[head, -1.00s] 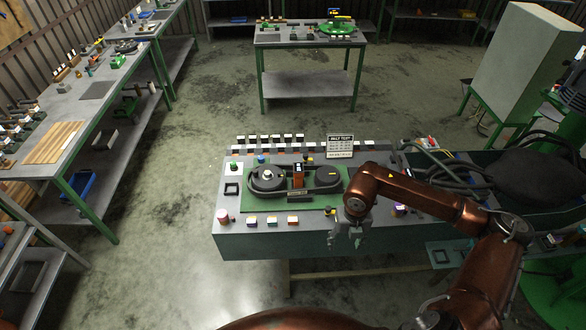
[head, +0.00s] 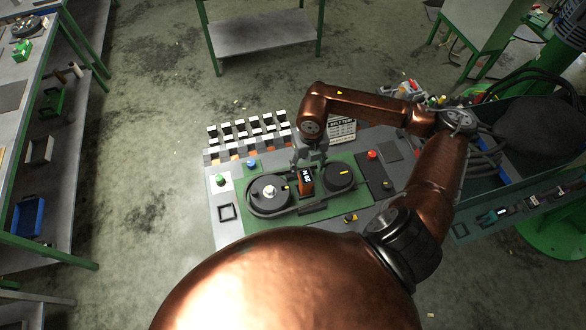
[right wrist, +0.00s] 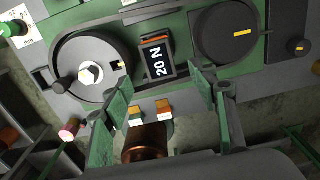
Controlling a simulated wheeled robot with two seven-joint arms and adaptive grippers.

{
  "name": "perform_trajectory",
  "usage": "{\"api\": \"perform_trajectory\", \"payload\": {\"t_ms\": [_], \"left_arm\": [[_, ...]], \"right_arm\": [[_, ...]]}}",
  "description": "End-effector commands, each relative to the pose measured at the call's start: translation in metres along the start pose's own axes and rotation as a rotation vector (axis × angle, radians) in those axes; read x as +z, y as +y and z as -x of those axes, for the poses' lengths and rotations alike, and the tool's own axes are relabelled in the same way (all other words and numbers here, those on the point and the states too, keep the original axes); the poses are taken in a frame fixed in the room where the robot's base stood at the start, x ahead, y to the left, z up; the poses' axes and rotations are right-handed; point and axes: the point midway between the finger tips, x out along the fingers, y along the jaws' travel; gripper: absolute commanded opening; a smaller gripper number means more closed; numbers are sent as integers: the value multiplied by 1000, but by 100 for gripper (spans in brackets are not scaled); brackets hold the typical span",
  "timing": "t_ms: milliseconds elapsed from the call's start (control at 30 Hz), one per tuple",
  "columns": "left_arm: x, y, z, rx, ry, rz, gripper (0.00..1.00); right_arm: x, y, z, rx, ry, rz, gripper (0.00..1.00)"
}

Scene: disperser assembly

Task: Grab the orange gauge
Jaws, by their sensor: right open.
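The orange gauge (head: 305,182) stands on the green plate between two dark round pulleys. Its dark face reads "20 N" in the right wrist view (right wrist: 157,60). My right gripper (head: 310,161) is open and empty, just behind and above the gauge in the head view. In the right wrist view its two green-padded fingers (right wrist: 161,88) are spread wide, with the gauge ahead of and between their tips. I see no clear contact with it. My left gripper is not in view.
The larger pulley (head: 269,193) and smaller pulley (head: 339,175) flank the gauge closely. A "BELT TEST" sign (head: 342,130) and rows of small white-topped blocks (head: 247,128) stand at the back of the bench. A red button (head: 372,155) is on the right.

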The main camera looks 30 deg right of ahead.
Motion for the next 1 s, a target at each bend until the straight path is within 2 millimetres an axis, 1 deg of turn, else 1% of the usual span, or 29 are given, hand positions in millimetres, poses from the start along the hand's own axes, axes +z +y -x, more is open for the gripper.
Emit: {"api": "perform_trajectory", "payload": {"t_ms": [33, 100, 333, 467, 567, 700, 800, 1000], "left_arm": [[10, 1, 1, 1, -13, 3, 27], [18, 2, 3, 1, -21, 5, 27], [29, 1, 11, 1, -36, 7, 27], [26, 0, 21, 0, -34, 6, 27], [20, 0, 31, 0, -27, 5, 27], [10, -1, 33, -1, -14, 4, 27], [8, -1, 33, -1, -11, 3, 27], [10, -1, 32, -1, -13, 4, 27]], "right_arm": [[0, 0, -1, 0, 1, 0, 54], [0, 0, -4, 0, 4, 0, 54], [2, 2, -27, 0, 5, 1, 54], [2, 2, -41, 0, 6, 2, 54], [3, 2, -56, 0, 6, 1, 54], [3, 1, -74, -1, 4, 1, 54], [3, 0, -78, -1, 2, 0, 54], [3, 0, -79, -1, 2, 0, 53]]}}
